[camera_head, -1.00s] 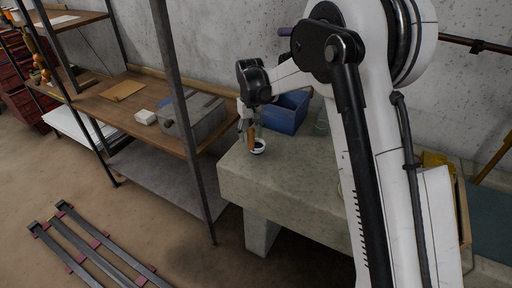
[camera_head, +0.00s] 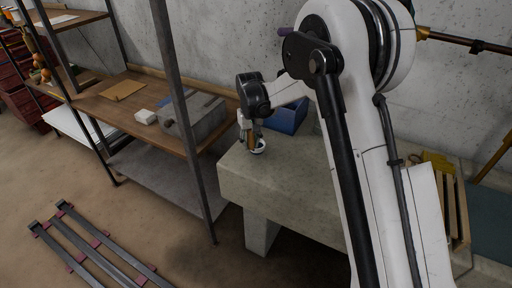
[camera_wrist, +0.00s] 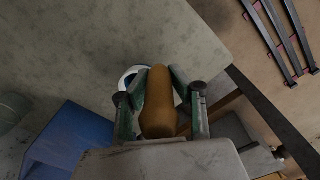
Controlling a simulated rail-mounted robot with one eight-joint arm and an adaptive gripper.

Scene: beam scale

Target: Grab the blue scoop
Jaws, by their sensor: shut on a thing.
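My gripper (camera_head: 248,137) is over the front-left part of the stone bench, pointing down. In the wrist view my gripper (camera_wrist: 160,95) has its two green-edged fingers on either side of an orange-brown handle (camera_wrist: 158,105), and it is shut on this handle. A small round bowl with a pale rim and some blue (camera_wrist: 130,76) shows just beyond the left finger, partly hidden. It appears to be the scoop's bowl. In the head view the bowl (camera_head: 257,151) shows below the fingers at the bench top. I cannot tell whether it touches the bench.
A blue bin (camera_head: 290,116) stands behind my gripper on the stone bench (camera_head: 285,180); it is close by in the wrist view (camera_wrist: 70,140). A shelf post (camera_head: 190,130) rises left of the bench. The bench's front top is clear.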

